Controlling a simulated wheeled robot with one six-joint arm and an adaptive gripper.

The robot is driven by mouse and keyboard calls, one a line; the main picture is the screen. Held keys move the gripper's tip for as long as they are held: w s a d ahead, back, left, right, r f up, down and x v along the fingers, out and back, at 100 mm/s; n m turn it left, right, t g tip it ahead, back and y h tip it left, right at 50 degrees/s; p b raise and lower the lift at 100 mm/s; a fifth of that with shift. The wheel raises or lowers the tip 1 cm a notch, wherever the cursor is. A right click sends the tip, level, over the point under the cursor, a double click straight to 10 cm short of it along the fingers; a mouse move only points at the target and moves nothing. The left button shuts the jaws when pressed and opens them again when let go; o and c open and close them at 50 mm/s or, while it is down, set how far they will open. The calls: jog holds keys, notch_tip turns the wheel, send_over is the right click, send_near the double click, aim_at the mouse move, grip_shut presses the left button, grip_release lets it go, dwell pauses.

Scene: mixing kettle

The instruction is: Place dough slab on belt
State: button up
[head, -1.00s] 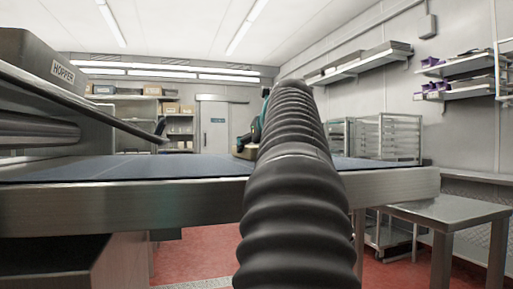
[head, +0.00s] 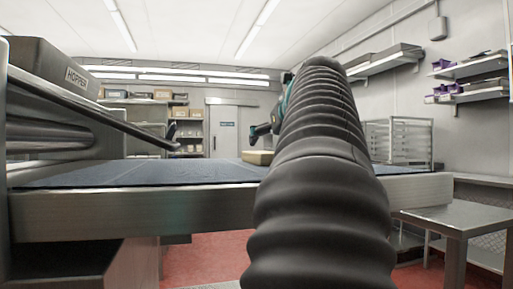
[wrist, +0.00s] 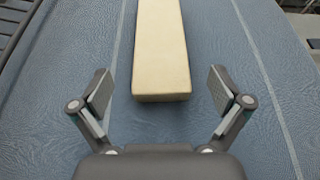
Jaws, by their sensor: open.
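The dough slab (wrist: 160,50) is a long pale-yellow block lying on the blue-grey belt (wrist: 75,80) in the wrist view. Its near end lies between and just ahead of the fingers, and its far end runs out of the picture. My gripper (wrist: 161,90) is open, with one finger on each side and a gap between each finger and the slab. In the head view the slab (head: 257,157) shows as a small pale block on the belt (head: 140,173), left of my arm. One gripper finger shows above it; my arm hides the rest.
A metal rail (head: 130,211) runs along the belt's near edge.

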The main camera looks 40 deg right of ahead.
jog(key=shift+v, duration=2.5)
